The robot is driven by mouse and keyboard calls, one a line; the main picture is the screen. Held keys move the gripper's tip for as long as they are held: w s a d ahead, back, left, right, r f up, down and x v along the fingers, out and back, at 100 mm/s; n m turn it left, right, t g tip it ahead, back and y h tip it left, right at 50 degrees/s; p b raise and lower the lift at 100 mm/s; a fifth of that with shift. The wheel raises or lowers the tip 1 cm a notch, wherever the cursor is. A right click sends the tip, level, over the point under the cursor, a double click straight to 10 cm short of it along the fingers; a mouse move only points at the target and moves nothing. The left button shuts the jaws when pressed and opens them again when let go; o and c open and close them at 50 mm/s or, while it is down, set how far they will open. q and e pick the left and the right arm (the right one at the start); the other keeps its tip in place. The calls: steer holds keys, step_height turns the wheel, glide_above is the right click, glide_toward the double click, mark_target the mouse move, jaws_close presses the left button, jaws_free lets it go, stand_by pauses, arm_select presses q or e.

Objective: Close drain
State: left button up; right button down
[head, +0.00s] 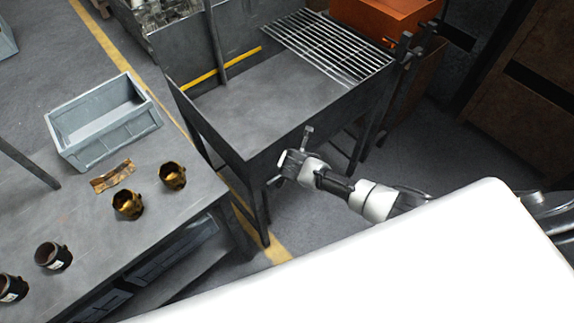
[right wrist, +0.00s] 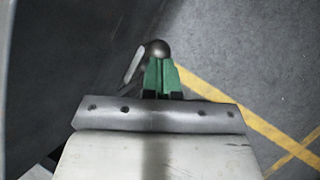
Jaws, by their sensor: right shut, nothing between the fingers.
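My right gripper (right wrist: 160,78) has its green fingers together and empty. A rounded metal knob (right wrist: 158,48) shows right at the fingertips; I cannot tell whether they touch. A pale flat lever-like piece (right wrist: 134,66) slants just left of the fingers. In the head view, my right gripper is at the front side of the grey metal basin table (head: 262,92), below its rim. A small grey T-shaped piece (head: 307,132) stands up beside it; I cannot tell if it is the drain handle. The drain outlet itself is not clearly seen. My left gripper is out of view.
A metal grate (head: 325,45) covers the basin's far right part. An orange box (head: 388,18) stands behind it. At left, a workbench (head: 75,225) holds a grey-blue bin (head: 104,122) and several brass and dark parts. Open floor lies right of the basin table.

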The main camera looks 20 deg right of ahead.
arm_select(q)
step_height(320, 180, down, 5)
steer(key=b, duration=0.5)
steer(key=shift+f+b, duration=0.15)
steer(key=shift+b, duration=0.15)
arm_select(e)
steer(key=w+d+f+g+y, duration=0.1)
steer(key=w+d+f+y, duration=0.1)
steer(key=d+f, duration=0.3)
steer(key=d, duration=0.2)
steer(key=shift+w+d, duration=0.3)
steer(key=shift+w, duration=0.1)
steer(key=shift+d, duration=0.1)
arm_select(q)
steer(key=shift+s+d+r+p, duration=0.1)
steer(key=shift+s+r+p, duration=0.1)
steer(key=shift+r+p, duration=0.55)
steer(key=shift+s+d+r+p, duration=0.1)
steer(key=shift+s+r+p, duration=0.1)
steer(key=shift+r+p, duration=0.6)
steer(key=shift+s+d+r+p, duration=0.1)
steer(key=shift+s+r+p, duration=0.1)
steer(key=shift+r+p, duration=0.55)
arm_select(e)
steer(key=d+v, duration=0.2)
steer(key=v, duration=1.1)
steer(key=shift+d+r, duration=0.3)
steer(key=shift+d, duration=0.1)
steer(key=shift+w, duration=0.1)
